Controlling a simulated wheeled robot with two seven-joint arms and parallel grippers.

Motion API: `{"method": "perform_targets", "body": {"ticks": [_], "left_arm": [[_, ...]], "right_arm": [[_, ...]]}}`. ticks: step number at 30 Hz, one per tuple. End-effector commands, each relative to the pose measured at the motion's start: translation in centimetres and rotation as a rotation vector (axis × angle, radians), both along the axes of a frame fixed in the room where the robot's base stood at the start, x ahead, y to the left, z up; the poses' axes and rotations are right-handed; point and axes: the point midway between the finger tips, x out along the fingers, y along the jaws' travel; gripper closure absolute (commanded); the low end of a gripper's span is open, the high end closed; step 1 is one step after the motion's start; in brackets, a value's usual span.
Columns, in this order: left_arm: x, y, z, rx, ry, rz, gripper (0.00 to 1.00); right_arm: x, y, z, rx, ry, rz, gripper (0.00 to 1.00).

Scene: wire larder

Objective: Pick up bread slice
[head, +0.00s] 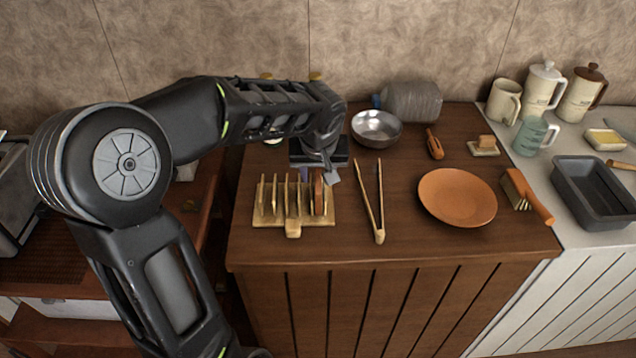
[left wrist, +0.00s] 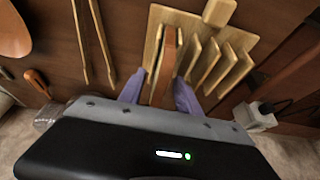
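A wooden toast rack (head: 293,228) stands on the brown counter, with several upright dividers. One brown bread slice (head: 319,194) stands upright in its right-hand slot. My left gripper (head: 318,184) is over the right part of the rack, at the slice. In the left wrist view, the bread slice (left wrist: 166,62) lies between the two purple fingers of my left gripper (left wrist: 160,78). The fingers are apart, one on each side of the slice's near end, with small gaps showing. The rack (left wrist: 160,15) is beyond them. My right gripper is in neither view.
Wooden tongs (head: 379,230) lie just right of the rack. A clear jar (head: 412,101) lies at the back wall. Bare counter separates the tongs and plate.

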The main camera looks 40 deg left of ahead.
Motion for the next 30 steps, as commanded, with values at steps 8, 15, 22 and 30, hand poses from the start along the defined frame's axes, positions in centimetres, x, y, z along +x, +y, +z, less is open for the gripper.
{"method": "perform_targets", "body": {"ticks": [8, 15, 22, 30], "left_arm": [[0.01, 0.00, 0.00, 0.001, -0.001, 0.000, 0.60], [0.01, 0.00, 0.03, 0.000, -0.001, 0.000, 0.60], [0.01, 0.00, 0.03, 0.000, -0.002, 0.001, 0.75], [0.01, 0.00, 0.03, 0.000, -0.001, 0.000, 0.97]], "right_arm": [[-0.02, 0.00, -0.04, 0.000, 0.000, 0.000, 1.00], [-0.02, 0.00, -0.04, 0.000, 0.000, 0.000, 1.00], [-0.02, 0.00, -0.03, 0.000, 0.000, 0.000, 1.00], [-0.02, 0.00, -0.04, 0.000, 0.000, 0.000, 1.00]]}}
